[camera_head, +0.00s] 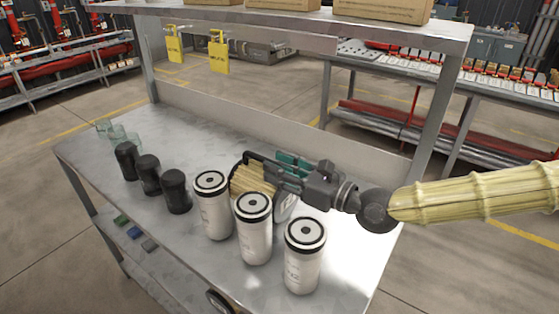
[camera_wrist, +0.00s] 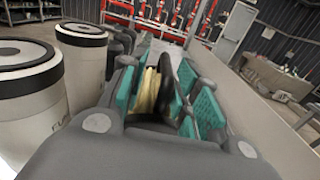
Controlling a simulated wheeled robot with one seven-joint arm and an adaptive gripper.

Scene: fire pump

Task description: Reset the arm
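My gripper (camera_head: 272,168) is low over the grey metal workbench, behind the row of white canisters, with the arm reaching in from the right. In the wrist view its teal-padded fingers (camera_wrist: 160,88) stand on either side of a tan and black object (camera_wrist: 148,92). This tan object (camera_head: 250,180) also shows in the head view, partly behind the canisters. I cannot tell whether the fingers press on it or stand around it.
White canisters with black-rimmed lids (camera_head: 254,228) stand close in front of my gripper. Several black cylinders (camera_head: 148,174) and clear glass pieces (camera_head: 118,132) line the bench (camera_head: 90,160) to the left. An upper shelf (camera_head: 260,15) with hanging yellow tags (camera_head: 219,58) overhangs the back.

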